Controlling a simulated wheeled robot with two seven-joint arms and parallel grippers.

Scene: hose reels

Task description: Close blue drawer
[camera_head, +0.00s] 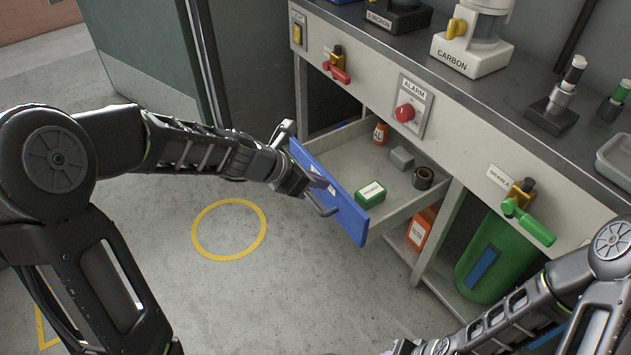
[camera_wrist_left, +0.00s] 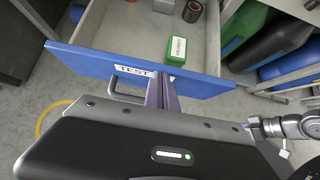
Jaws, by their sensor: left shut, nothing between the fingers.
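The blue drawer (camera_head: 335,195) is pulled out from the bench, and its open top shows several items inside. Its blue front also shows in the left wrist view (camera_wrist_left: 90,64), with a label reading "TEST" and a grey handle (camera_wrist_left: 128,88) below it. My left gripper (camera_head: 318,182) is at the outer side of the blue front, near the label and handle. Its fingers (camera_wrist_left: 163,92) are shut with nothing between them, right up by the front; I cannot tell whether they touch it. My right arm (camera_head: 510,325) shows at the lower right, its gripper hidden or out of frame.
The drawer holds a green box (camera_head: 370,194), a grey block (camera_head: 402,158), a dark roll (camera_head: 423,178) and an orange bottle (camera_head: 381,133). A red alarm button (camera_head: 405,112) is above it. A green cylinder (camera_head: 492,260) stands under the bench. Floor left of the drawer is clear.

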